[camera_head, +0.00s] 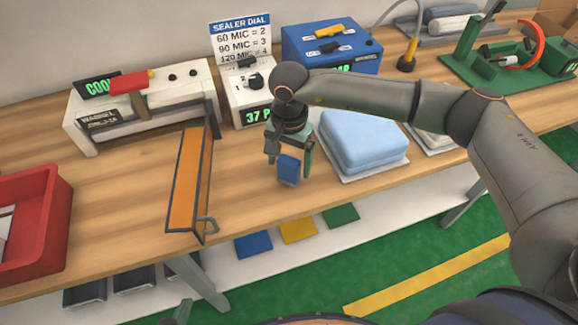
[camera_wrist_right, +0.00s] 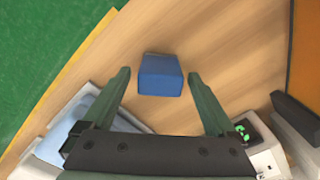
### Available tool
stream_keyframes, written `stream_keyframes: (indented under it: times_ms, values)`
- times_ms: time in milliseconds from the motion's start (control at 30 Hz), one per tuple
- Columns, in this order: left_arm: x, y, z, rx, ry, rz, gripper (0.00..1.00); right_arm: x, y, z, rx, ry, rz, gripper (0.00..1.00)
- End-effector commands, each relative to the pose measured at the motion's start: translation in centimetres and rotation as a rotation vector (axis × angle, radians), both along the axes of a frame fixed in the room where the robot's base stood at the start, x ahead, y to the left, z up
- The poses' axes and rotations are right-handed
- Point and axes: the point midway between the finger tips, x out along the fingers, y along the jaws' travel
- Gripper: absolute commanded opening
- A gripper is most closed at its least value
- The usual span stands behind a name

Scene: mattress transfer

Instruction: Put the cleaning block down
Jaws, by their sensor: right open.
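The blue cleaning block (camera_head: 288,169) is on the wooden bench top, between the orange-faced bar and the pale blue stack. It also shows in the right wrist view (camera_wrist_right: 160,75), between and slightly beyond the fingertips. My right gripper (camera_head: 290,160) points down over the block, with its green fingers open and spread on either side. In the wrist view a gap shows on both sides of the block. A small greenish tip at the bottom edge of the head view seems to be my left gripper (camera_head: 182,311); its jaws cannot be made out.
The orange-faced bar (camera_head: 188,180) stands left of the block, in front of the sealer (camera_head: 150,105). The pale blue stack (camera_head: 362,140) is close on the right. A dial box (camera_head: 247,100) stands behind. A red bin (camera_head: 45,225) is at far left. The front bench edge is near.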

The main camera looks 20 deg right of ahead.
Motion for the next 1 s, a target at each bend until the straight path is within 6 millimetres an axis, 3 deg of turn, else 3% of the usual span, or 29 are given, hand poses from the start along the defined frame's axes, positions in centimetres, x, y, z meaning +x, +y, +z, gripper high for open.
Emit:
stream_keyframes:
  times_ms: [200,400,600,1000]
  values:
    - [0.0,0.0,-0.4,0.000,0.000,0.000,0.00,0.1,0.0,5.1,0.002,-0.006,0.001,0.92]
    - [0.0,0.0,-0.6,0.000,0.001,0.000,0.00,0.1,0.0,8.4,0.001,-0.004,0.000,0.92]
    - [0.0,0.0,-0.7,0.000,0.001,0.000,0.00,0.0,0.0,9.6,0.000,0.000,0.001,0.92]
    - [0.0,0.0,-0.7,0.000,0.002,0.000,0.00,0.0,0.0,9.7,0.000,0.000,0.001,0.92]
